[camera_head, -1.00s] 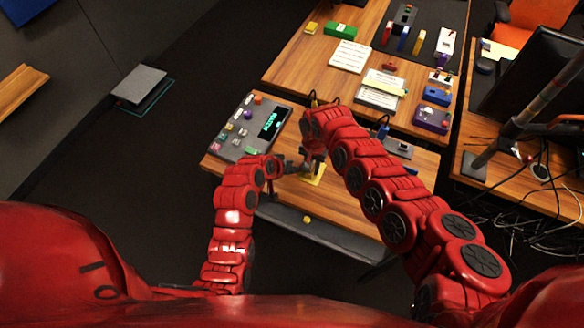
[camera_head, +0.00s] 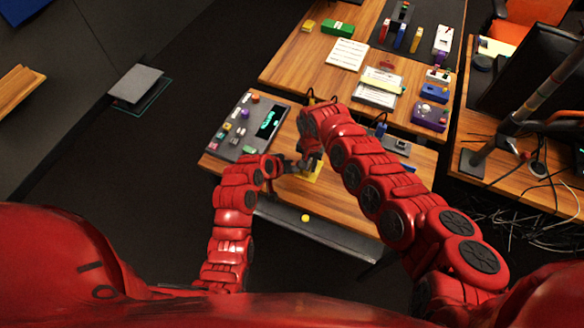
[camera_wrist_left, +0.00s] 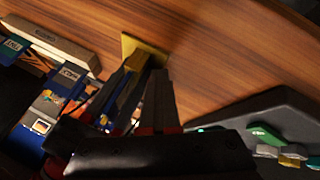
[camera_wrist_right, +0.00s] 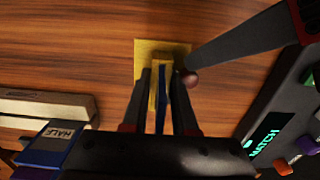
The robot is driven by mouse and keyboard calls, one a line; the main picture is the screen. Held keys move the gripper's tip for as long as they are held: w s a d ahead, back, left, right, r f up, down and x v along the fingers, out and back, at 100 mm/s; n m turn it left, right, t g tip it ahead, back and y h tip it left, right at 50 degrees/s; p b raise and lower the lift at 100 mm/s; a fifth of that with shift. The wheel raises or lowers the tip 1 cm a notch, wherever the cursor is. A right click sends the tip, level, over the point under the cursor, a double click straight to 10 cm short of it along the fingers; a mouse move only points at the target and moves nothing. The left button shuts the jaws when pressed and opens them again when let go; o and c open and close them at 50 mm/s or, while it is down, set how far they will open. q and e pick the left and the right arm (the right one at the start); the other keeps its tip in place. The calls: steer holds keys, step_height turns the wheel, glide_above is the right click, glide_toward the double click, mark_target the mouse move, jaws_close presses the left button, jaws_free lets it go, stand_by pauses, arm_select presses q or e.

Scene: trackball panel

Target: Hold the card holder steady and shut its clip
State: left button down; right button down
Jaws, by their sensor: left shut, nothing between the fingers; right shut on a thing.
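The card holder has a yellow base (camera_wrist_right: 147,50) lying on the wooden desk; it also shows in the left wrist view (camera_wrist_left: 129,45) and, partly covered, in the head view (camera_head: 316,176). A narrow yellow and blue upright part (camera_wrist_right: 161,85) stands over the base. My right gripper (camera_wrist_right: 163,80) is shut on this upright part, one finger on each side. My left gripper (camera_wrist_left: 158,80) is shut and empty, right beside the holder. In the right wrist view a small reddish knob (camera_wrist_right: 190,80) shows beside the upright, at the left gripper's tip. I cannot tell the clip's position or any contact.
A grey panel (camera_head: 237,137) with a green-lit display and colored controls lies left of the holder. A pale bar (camera_wrist_right: 45,107) and a blue block labelled HALF (camera_wrist_right: 45,145) lie near the right gripper.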

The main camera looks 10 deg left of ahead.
arm_select(q)
steer(key=shift+w+r, duration=0.3)
stand_by(0.4)
steer(key=shift+w, duration=0.8)
steer(key=shift+s+a, duration=0.1)
steer(key=shift+a, duration=0.05)
steer(key=shift+a+f, duration=0.1)
steer(key=shift+a, duration=0.2)
steer(key=a, duration=0.1)
steer(key=w+a, duration=0.1)
steer(key=w+a+r, duration=0.1)
steer(key=shift+a, duration=0.3)
steer(key=s+a+r, duration=0.1)
steer(key=a+r, duration=0.4)
steer(key=r, duration=0.2)
steer(key=shift+s, duration=0.2)
steer(key=c, duration=1.6)
jaws_free()
